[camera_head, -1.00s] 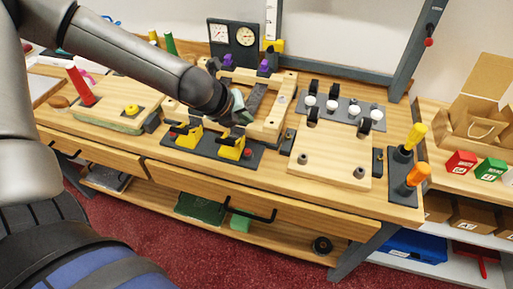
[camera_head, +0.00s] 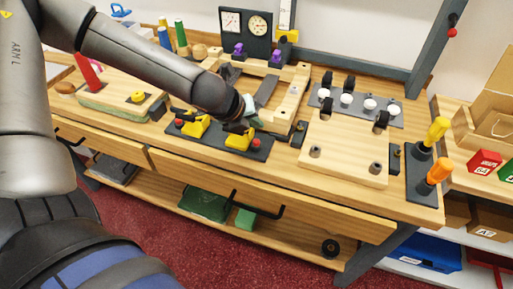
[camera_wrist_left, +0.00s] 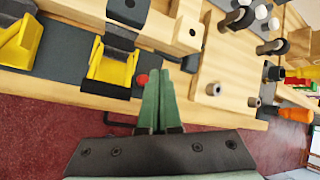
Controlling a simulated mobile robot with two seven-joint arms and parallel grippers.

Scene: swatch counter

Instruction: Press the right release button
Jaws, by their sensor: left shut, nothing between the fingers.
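A dark base plate (camera_head: 218,145) on the bench carries two yellow blocks. The right release button (camera_head: 257,144), small and red, sits just right of the right yellow block (camera_head: 238,141). In the left wrist view this red button (camera_wrist_left: 142,79) shows right of the yellow block (camera_wrist_left: 112,68), close beside the fingertips. The other red button (camera_head: 179,122) is by the left yellow block (camera_head: 197,126). My left gripper (camera_head: 250,107) is shut and empty, behind the right block in the head view; its green fingers (camera_wrist_left: 163,75) point ahead. I cannot tell whether it touches anything. My right gripper is not in view.
A wooden frame (camera_head: 287,105) stands just behind the plate. A wooden board (camera_head: 345,152) with two dark pegs lies to the right. Yellow (camera_head: 434,133) and orange (camera_head: 438,172) handles stand at the right edge. A drawer handle (camera_head: 258,206) juts out below.

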